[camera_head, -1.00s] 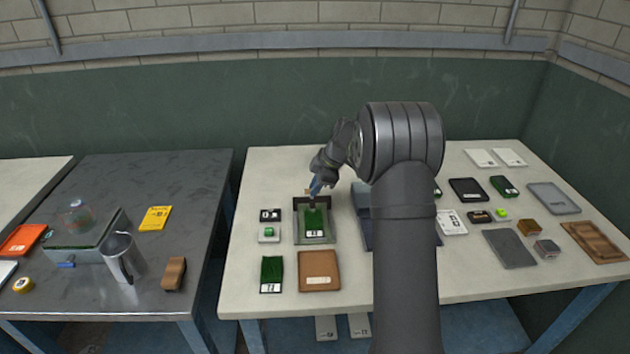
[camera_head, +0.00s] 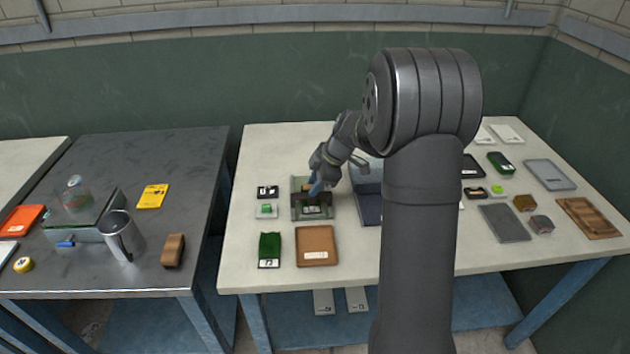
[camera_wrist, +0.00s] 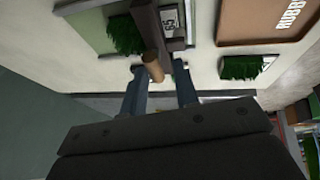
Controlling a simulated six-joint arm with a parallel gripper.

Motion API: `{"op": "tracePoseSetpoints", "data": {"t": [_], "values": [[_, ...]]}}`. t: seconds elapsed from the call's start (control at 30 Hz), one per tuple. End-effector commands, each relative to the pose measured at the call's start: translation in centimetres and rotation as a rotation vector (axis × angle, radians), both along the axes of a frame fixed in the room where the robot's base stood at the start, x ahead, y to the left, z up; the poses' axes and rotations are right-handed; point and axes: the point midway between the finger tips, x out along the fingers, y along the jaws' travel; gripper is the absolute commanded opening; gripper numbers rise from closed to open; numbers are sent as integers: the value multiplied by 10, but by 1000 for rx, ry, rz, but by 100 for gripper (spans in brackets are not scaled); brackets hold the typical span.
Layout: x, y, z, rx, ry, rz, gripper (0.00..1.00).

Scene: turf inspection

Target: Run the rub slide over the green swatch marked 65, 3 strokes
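The green swatch marked 65 (camera_wrist: 120,38) lies in a shallow grey-green tray; its label (camera_wrist: 168,17) shows in the wrist view. The rub slide (camera_wrist: 147,22) is a dark bar across the swatch with a short wooden handle (camera_wrist: 153,67). In the head view the slide (camera_head: 299,197) hides most of the swatch, and the label (camera_head: 311,211) shows in front of it. My gripper (camera_head: 316,189) is at the handle, its fingers (camera_wrist: 160,82) on either side of it and apparently shut on it. The exact contact is partly hidden.
A brown tray (camera_head: 317,258) and another green swatch (camera_head: 270,246) lie in front. A small pale block with a green top (camera_head: 266,211) and a black tag (camera_head: 267,192) lie to the left. A dark blue tray (camera_head: 368,207) stands close on the right.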

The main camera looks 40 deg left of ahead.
Motion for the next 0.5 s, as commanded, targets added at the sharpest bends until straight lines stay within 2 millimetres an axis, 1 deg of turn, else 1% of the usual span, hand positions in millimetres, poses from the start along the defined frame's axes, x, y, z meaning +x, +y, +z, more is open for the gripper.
{"op": "tracePoseSetpoints", "data": {"t": [0.33,0.43,0.5], "values": [[1,1,1,3,-4,-2,37],[3,-1,7,4,-5,-3,37],[5,-5,16,5,-5,-3,37]]}}
